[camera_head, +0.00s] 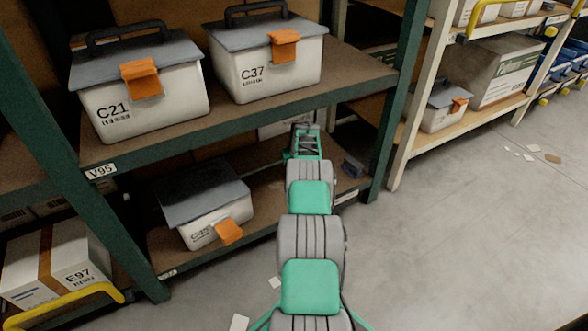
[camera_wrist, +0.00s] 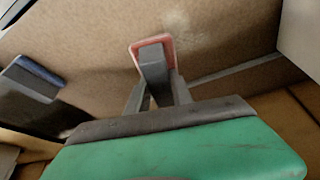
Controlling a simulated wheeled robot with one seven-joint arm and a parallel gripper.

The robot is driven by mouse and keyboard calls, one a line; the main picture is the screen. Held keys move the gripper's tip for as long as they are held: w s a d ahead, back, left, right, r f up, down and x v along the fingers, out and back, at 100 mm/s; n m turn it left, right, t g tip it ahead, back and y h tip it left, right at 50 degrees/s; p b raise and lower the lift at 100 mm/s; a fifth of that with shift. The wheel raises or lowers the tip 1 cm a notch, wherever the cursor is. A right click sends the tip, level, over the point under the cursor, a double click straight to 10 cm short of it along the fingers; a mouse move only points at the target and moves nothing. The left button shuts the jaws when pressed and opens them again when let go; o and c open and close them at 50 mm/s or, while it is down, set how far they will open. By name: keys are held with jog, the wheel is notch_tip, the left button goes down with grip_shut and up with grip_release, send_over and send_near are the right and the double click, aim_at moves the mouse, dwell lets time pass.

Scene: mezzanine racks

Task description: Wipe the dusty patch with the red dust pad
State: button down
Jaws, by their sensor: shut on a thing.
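The red dust pad (camera_wrist: 137,45) shows in the wrist view as a red rim around a grey block. My gripper (camera_wrist: 155,80) is shut on its grey block. The pad is over the brown shelf board (camera_wrist: 95,45); I cannot tell whether it touches it. A pale, faint smear that looks like the dusty patch (camera_wrist: 190,24) lies on the board just beyond and right of the pad. In the head view my gripper (camera_head: 305,132) reaches into the lower shelf bay; the pad and patch are hidden there.
A small dark-blue item (camera_head: 352,167) sits on the lower shelf right of my arm; it also shows at left in the wrist view (camera_wrist: 35,78). A grey-lidded bin (camera_head: 205,200) stands left. Bins C21 (camera_head: 140,95) and C37 (camera_head: 265,68) stand above. Floor at right is mostly clear.

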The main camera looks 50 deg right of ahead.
jog(key=shift+r+p, duration=0.3)
jog(key=shift+r, duration=1.2)
